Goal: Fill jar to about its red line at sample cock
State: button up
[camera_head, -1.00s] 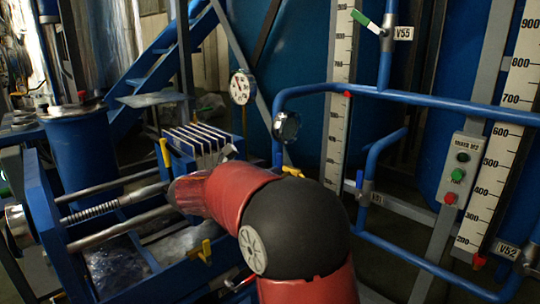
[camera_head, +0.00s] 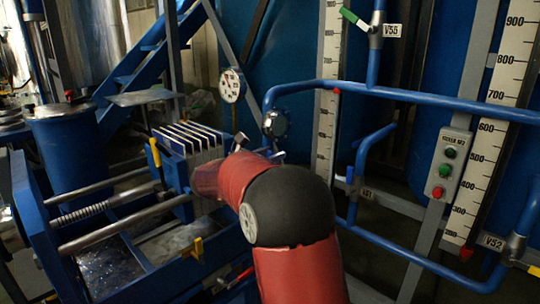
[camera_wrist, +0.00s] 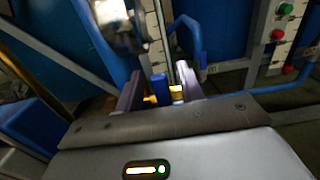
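My gripper (camera_wrist: 160,92) shows in the wrist view with its two fingers apart. A small blue fitting (camera_wrist: 159,86) and a yellow piece (camera_wrist: 177,93) show in the gap between the fingers; I cannot tell whether they are the sample cock, or how far beyond the fingertips they are. No jar and no red line on a jar can be made out in either view. In the head view my red and black arm hides the gripper and what is in front of it.
A blue pipe (camera_head: 440,101) runs across the right, with valve V55 (camera_head: 376,28) above. A round gauge (camera_head: 275,124) hangs on the pipe. A control box (camera_head: 447,165) and scale boards (camera_head: 500,95) stand right. The filter press (camera_head: 190,140) with yellow handles is left.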

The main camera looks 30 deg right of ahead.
grip_shut()
jog(key=shift+s+f+b, duration=0.1)
jog(key=shift+b, duration=0.2)
jog(key=s+m+b, duration=0.1)
jog(key=m+b, duration=0.2)
jog(key=b, duration=0.1)
jog(key=s+d+f+m+b, duration=0.1)
jog(key=m+b, duration=0.2)
jog(key=b, duration=0.1)
jog(key=s+m+b, duration=0.2)
jog(key=b, duration=0.2)
jog(key=shift+d+f+m, duration=0.2)
jog(key=shift+f+m, duration=0.2)
grip_release()
